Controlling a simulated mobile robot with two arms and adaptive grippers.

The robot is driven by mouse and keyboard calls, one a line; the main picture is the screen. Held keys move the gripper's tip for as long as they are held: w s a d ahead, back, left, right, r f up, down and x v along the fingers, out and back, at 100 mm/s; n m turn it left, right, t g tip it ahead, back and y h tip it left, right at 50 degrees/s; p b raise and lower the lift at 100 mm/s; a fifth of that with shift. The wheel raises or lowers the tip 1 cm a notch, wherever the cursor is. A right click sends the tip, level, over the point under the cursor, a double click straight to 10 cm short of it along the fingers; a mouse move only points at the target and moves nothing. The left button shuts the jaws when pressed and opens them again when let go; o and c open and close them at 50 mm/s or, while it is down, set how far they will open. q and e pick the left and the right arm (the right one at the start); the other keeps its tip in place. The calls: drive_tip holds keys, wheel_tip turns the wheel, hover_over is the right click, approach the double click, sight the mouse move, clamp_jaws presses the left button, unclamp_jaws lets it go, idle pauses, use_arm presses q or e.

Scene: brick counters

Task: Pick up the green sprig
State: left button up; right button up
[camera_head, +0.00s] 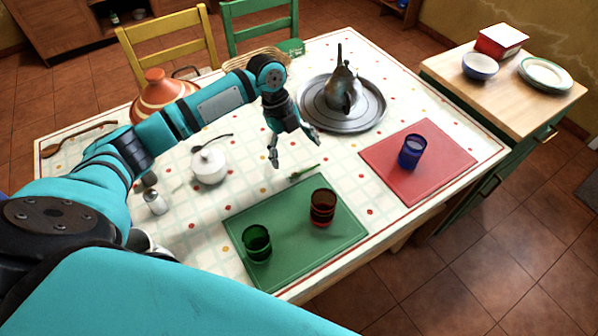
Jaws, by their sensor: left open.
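The green sprig (305,172) is small and thin. It lies on the checked tablecloth just behind the green placemat (291,233), close to the red glass (322,207). My left gripper (296,151) is open and empty, its two fingers spread and pointing down. It is above the table, a little behind the sprig in the picture, and apart from it. My right gripper is not in view.
A kettle (342,88) stands on a round metal tray (371,112) behind the gripper. A white sugar bowl (208,165) stands to the left. A green glass (256,243) is on the green placemat. A blue glass (411,151) stands on a red placemat (440,160).

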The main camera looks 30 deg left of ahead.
sight(300, 172)
use_arm(q)
drive_tip(key=shift+s+p+x, duration=0.15)
drive_tip(key=shift+p+x, duration=0.15)
drive_tip(key=shift+x, duration=1.45)
drive_tip(key=shift+s+p+x, duration=0.15)
drive_tip(key=shift+p+x, duration=0.1)
drive_tip(key=shift+x, duration=1.45)
drive_tip(key=shift+c, duration=0.4)
drive_tip(key=shift+a, duration=0.1)
drive_tip(key=c, duration=1.5)
